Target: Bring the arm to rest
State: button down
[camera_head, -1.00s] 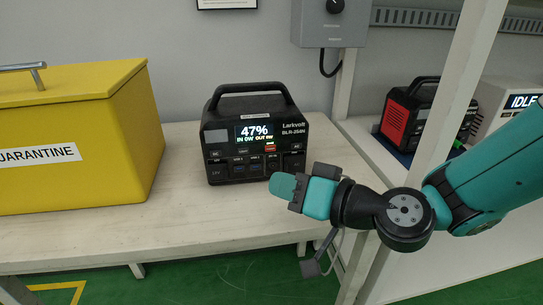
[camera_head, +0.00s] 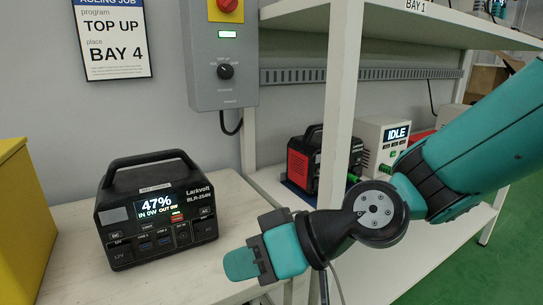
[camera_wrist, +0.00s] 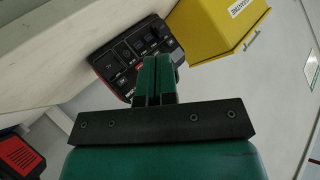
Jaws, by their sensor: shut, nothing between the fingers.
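My gripper (camera_head: 241,264) is at the lower middle of the head view, at the end of my teal arm. It is in front of and to the right of a black power station (camera_head: 158,212) on the bench. The station's screen reads 47%. In the wrist view, my gripper's two fingers (camera_wrist: 156,75) are together with nothing between them. The power station (camera_wrist: 135,55) lies behind the fingertips there, partly hidden by them. I cannot tell the exact gap between fingers and station.
A yellow bin (camera_head: 22,215) stands at the left on the bench (camera_head: 80,262). A grey control box (camera_head: 222,60) with a dial hangs on the wall. A white shelf post (camera_head: 340,90) is close to my arm. A red-black unit (camera_head: 305,160) and a white IDLE unit (camera_head: 382,145) sit on the shelf.

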jog(key=s+d+m+h, duration=0.1)
jog(key=s+d+h, duration=0.2)
jog(key=d, duration=0.4)
jog(key=s+d+m+g+h, duration=0.1)
jog(key=s+d+h, duration=0.15)
jog(key=d, duration=0.35)
jog(key=s+d+m+h, duration=0.1)
jog(key=s+d+h, duration=0.25)
jog(key=d, duration=0.35)
notch_tip(320, 180, up, 25)
jog(key=y+p, duration=0.1)
jog(key=p, duration=2.3)
jog(key=shift+a+p, duration=0.25)
jog(key=shift+p, duration=0.05)
jog(key=shift+w, duration=0.1)
